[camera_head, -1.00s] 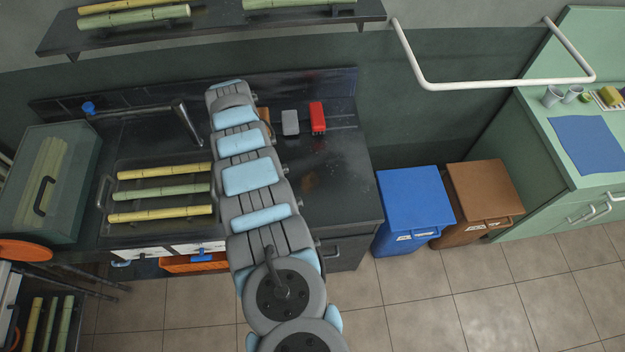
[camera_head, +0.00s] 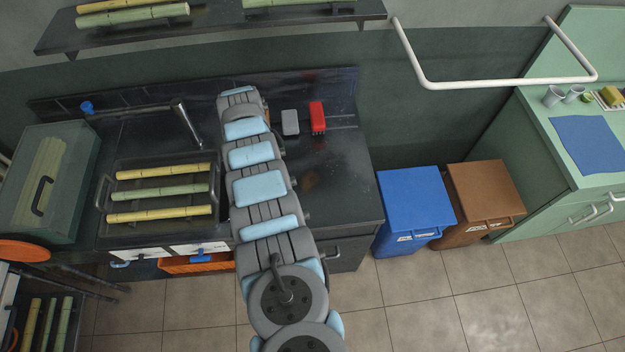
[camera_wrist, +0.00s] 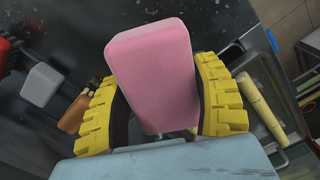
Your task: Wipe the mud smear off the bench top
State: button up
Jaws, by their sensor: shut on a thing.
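In the wrist view my gripper (camera_wrist: 163,100), with yellow ribbed fingers, is shut on a pink sponge (camera_wrist: 155,65). The sponge is over the dark bench top; I cannot tell whether it touches it. In the head view my arm hides the gripper and sponge. The black bench top (camera_head: 340,180) shows to the right of my arm. A faint brownish mark (camera_head: 308,183) lies there; I cannot tell whether it is mud or a reflection. Pale flecks show on the bench at the top of the wrist view.
A grey block (camera_head: 290,122) and a red brush-like thing (camera_head: 317,117) stand at the back of the bench. A brown-handled thing (camera_wrist: 75,113) lies near the gripper.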

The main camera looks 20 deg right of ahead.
jog(key=shift+d+f, duration=0.15)
jog(key=shift+d, duration=0.1)
jog(key=shift+s+d+f, duration=0.15)
jog(key=shift+d+f, duration=0.15)
jog(key=shift+f, duration=0.2)
jog(key=shift+s+d+f+b, duration=0.2)
jog(key=shift+d+b, duration=0.1)
jog(key=shift+b, duration=0.1)
jog(key=shift+d+f, duration=0.15)
jog(key=shift+d, duration=0.15)
jog(key=shift+d+f, duration=0.3)
jog(key=shift+d, duration=0.05)
dwell(0.4)
